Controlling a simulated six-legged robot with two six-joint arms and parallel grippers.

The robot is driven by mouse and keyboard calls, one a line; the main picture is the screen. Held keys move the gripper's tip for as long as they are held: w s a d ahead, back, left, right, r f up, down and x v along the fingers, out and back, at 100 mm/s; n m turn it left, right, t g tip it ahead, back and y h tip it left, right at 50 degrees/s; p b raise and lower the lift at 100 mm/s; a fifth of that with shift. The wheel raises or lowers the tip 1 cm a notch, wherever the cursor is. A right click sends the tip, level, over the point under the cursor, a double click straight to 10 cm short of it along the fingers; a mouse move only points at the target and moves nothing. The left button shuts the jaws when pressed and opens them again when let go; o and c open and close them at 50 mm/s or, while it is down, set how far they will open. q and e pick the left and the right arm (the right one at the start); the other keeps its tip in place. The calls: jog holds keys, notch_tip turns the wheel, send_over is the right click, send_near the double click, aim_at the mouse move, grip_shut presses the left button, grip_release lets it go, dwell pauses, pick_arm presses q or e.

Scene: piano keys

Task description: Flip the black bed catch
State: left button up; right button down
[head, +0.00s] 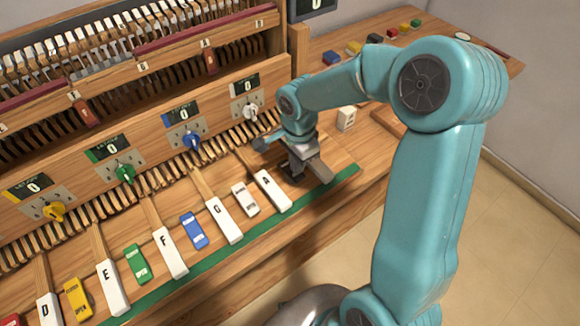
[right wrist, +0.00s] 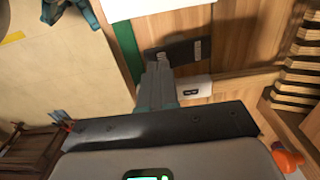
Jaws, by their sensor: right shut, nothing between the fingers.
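The black bed catch (right wrist: 181,50) is a dark flat bar with a grey ribbed end, in the upper middle of the right wrist view. My right gripper (right wrist: 158,62) is shut and empty, with its fingers reaching the catch's near-left part; I cannot tell whether they touch it. In the head view my right gripper (head: 293,176) is low over the keybed, just right of the white key A (head: 272,190). There the arm and gripper mostly hide the catch. Which way the catch is tipped is not clear. My left gripper is not in view.
A white catch (head: 245,198) and a blue catch (head: 194,230) lie left among the lettered keys. A green strip (head: 230,255) runs along the front edge. A small white block (head: 346,118) stands behind my wrist. Coloured knobs line the panel, including a blue one (head: 191,139).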

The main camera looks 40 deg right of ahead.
jog(key=shift+f+b, duration=1.15)
dwell(0.7)
jog(key=shift+r+p, duration=2.35)
jog(key=shift+r, duration=1.25)
jog(key=shift+f, duration=0.1)
jog(key=shift+s, duration=0.15)
